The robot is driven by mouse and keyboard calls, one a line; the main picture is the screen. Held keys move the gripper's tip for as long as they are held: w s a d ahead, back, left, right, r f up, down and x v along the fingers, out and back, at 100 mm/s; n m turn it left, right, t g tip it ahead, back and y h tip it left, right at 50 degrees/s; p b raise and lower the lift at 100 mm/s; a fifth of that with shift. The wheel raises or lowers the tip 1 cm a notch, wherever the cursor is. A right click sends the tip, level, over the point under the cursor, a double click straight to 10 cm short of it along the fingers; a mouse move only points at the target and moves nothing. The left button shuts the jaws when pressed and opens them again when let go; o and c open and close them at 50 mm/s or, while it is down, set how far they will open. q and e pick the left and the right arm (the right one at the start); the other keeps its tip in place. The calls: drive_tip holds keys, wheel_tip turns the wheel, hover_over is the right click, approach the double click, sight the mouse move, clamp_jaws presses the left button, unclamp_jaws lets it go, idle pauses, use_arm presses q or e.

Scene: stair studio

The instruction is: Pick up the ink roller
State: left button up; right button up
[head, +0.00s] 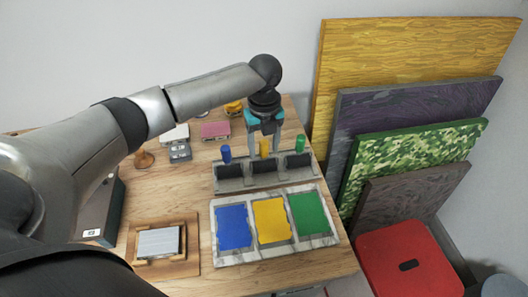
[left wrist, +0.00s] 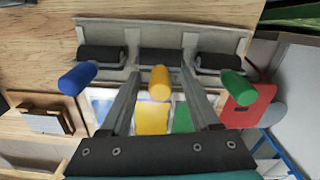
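Three ink rollers with dark cylinders lie in a grey rack (head: 232,185) on the wooden table. Their upright handles are blue (head: 226,153), yellow (head: 264,148) and green (head: 300,143), left to right. My left gripper (head: 264,160) points down over the middle of the rack. Its fingers are spread, one on each side of the yellow-handled roller. In the left wrist view the yellow handle (left wrist: 159,84) stands between the two fingers (left wrist: 160,82), with gaps on both sides. The blue handle (left wrist: 77,78) and green handle (left wrist: 237,86) are outside the fingers. My right gripper is not in view.
An ink tray (head: 327,238) with blue, yellow and green pools lies in front of the rack. A wooden block with a metal plate (head: 158,242) lies left. Coloured panels (head: 410,60) lean on the wall, and a red stool (head: 410,262) stands right.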

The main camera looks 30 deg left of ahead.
use_arm(q)
clamp_jaws()
drive_tip(key=shift+r, duration=0.1)
idle(0.6)
wheel_tip(320, 180, up, 20)
drive_tip(key=p, duration=0.2)
idle(0.4)
drive_tip(key=c, duration=0.6)
unclamp_jaws()
clamp_jaws()
